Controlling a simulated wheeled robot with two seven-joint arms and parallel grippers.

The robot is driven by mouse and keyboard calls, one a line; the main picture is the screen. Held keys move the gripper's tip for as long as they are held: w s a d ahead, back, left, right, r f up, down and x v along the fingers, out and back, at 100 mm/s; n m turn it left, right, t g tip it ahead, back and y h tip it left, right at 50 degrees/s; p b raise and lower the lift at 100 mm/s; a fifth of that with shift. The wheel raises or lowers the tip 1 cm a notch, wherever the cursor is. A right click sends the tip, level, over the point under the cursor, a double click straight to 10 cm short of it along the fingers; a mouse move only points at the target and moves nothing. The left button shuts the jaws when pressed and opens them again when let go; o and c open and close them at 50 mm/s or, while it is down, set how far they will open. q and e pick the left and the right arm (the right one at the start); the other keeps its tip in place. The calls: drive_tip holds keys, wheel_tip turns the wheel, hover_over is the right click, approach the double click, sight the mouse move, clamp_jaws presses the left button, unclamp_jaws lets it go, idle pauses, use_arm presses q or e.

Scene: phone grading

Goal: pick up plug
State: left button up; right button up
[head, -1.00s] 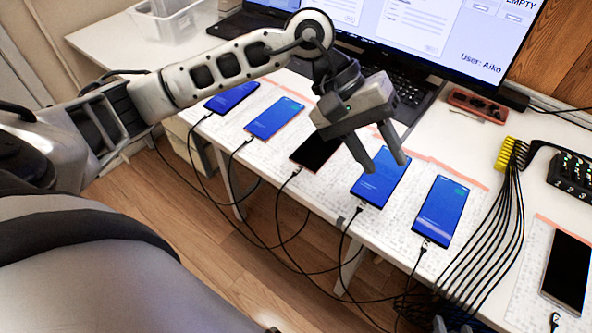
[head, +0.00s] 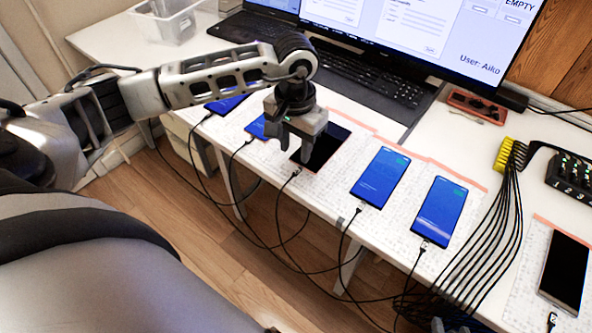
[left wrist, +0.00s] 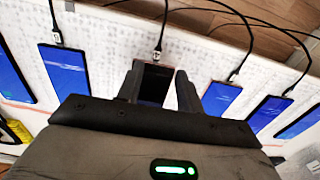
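A black-screened phone (head: 322,148) lies in the middle of the row, with a cable plug (head: 296,172) at its near end. My left gripper (head: 291,155) is above this phone, fingers pointing down, open and empty. In the left wrist view, the fingers (left wrist: 160,92) stand on either side of the dark phone (left wrist: 154,84). The plug (left wrist: 157,56) shows just beyond the fingertips, with its cable running away. I cannot tell how far above the phone the fingers are. My right gripper (head: 452,327) barely shows at the bottom edge, its tips apart.
Blue-screened phones (head: 380,177) (head: 440,212) lie to the right, each with a cable, and others lie to the left. A yellow cable block (head: 511,155) and another phone (head: 566,270) are farther right. A laptop (head: 365,85) stands behind. Loose cables hang off the table's front edge.

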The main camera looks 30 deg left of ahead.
sight(296, 172)
use_arm(q)
drive_tip(key=f, duration=0.3)
drive_tip(key=f+p, duration=0.1)
drive_tip(key=f, duration=0.1)
drive_tip(key=shift+s+d, duration=0.2)
drive_tip(key=shift+d, duration=0.05)
drive_tip(key=shift+f, duration=0.2)
drive_tip(key=shift+f+b, duration=0.25)
drive_tip(key=shift+b, duration=0.25)
idle(0.3)
clamp_jaws()
